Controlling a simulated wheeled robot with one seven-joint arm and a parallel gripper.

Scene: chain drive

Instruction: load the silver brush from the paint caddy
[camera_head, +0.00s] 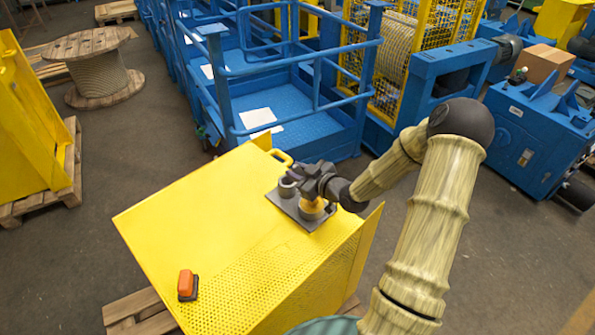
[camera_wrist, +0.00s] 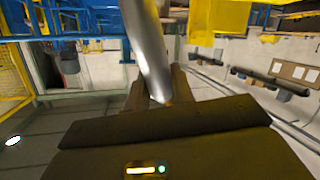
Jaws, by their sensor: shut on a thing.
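The paint caddy (camera_head: 292,212) is a dark grey plate near the far right edge of the yellow cabinet top. A grey cup (camera_head: 287,188) and a yellow-orange pot (camera_head: 313,209) stand on it. My gripper (camera_head: 315,186) is over the caddy, close above the yellow-orange pot. In the wrist view my gripper (camera_wrist: 157,92) is shut on the silver brush (camera_wrist: 150,45), a smooth shiny shaft between the fingers. In the head view the brush is hidden by my gripper, so I cannot tell whether its tip is in the pot.
The yellow cabinet top (camera_head: 200,230) is mostly clear. An orange block with a dark base (camera_head: 187,284) lies near its front left. A yellow handle (camera_head: 281,157) rises behind the caddy. A blue railed platform (camera_head: 270,110) stands beyond.

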